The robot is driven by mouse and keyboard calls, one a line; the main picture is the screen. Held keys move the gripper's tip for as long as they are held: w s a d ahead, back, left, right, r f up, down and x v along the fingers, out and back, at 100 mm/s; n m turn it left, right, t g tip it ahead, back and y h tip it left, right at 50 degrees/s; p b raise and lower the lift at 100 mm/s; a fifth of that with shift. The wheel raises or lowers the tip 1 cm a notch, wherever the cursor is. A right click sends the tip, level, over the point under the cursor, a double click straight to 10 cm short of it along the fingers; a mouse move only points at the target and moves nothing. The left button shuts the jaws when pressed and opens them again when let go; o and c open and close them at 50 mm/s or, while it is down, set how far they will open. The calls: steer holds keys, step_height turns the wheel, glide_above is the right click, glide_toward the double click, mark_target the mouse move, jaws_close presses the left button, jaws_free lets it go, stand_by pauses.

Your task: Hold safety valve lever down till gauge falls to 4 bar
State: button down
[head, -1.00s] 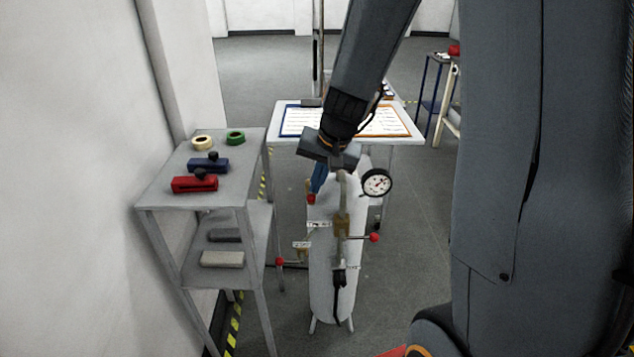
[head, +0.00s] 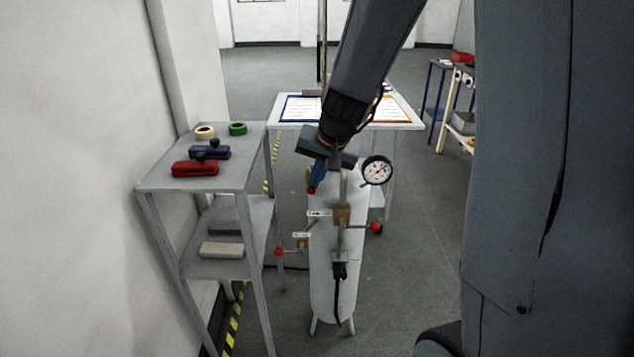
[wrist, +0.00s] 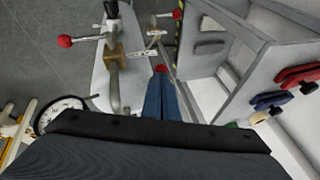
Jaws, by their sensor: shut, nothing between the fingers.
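A white cylinder-shaped vessel (head: 322,280) stands on legs, with brass valve fittings (head: 342,215) and a pipe on its front. A round gauge (head: 377,170) sits at its upper right; its reading is too small to tell. My gripper (head: 314,186) is shut and empty, its blue fingers pointing down. A red ball (head: 311,190) shows right at its fingertips, also in the wrist view (wrist: 160,68); I cannot tell whether they touch. Other red-knobbed levers stick out right (head: 376,227) and left (head: 279,251). Which one is the safety valve lever is unclear.
A white table (head: 408,122) with framed sheets stands behind the vessel. Open floor (head: 420,240) lies to the right.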

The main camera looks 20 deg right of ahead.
steer(key=shift+s+f+b, duration=0.2)
steer(key=shift+f+b, duration=1.25)
steer(key=shift+s+f, duration=0.1)
stand_by(0.5)
steer(key=s+f+p+v, duration=0.1)
steer(key=p+v, duration=0.2)
steer(key=v, duration=1)
steer(key=shift+s, duration=0.35)
steer(key=shift+r, duration=0.15)
